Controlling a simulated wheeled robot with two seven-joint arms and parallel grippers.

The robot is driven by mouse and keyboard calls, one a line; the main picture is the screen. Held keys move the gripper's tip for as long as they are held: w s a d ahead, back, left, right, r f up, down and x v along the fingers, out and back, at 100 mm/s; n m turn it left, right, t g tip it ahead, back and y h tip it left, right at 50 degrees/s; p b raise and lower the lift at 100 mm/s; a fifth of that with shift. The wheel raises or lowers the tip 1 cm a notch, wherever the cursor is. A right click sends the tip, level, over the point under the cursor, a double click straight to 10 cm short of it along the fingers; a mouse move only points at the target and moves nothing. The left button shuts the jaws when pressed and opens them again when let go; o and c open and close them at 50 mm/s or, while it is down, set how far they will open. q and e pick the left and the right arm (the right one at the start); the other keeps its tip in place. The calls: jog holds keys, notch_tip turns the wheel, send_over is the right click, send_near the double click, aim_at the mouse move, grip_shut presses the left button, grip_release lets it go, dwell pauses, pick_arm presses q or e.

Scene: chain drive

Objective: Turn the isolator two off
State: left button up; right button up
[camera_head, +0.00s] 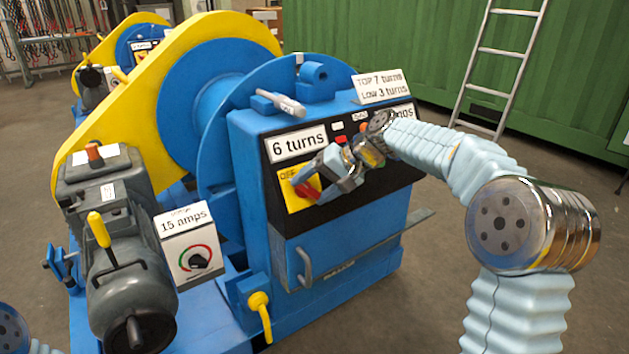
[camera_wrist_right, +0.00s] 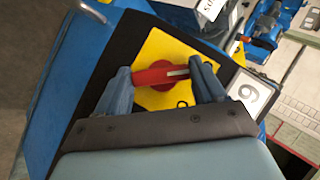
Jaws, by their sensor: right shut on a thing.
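The isolator has a red rotary handle (camera_head: 309,190) on a yellow plate (camera_head: 290,198), at the left end of the black panel on the blue machine. "OFF" shows on the plate's upper left. In the right wrist view the red handle (camera_wrist_right: 160,74) lies across the picture on the yellow plate (camera_wrist_right: 168,47), with a pale mark on one arm. My right gripper (camera_head: 322,180) is at the panel, shut on the red handle, with one finger at each end of it. The fingers partly hide the handle and plate in the head view. No number "two" is readable. My left gripper is out of view.
A "6 turns" card (camera_head: 296,144) is above the plate, and a "TOP 7 turns LOW 3 turns" card (camera_head: 380,86) stands on top. A grey motor (camera_head: 130,270) and a "15 amps" box (camera_head: 187,245) are at left. Open floor lies at right.

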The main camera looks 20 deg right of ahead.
jog(key=shift+n+h+p, duration=0.3)
jog(key=shift+n+h, duration=0.1)
jog(key=shift+n, duration=0.1)
jog(key=shift+f, duration=0.1)
jog(key=o, duration=1)
jog(key=shift+o, duration=0.2)
jog(key=p+v, duration=0.1)
jog(key=v, duration=1.3)
jog(key=shift+w, duration=0.2)
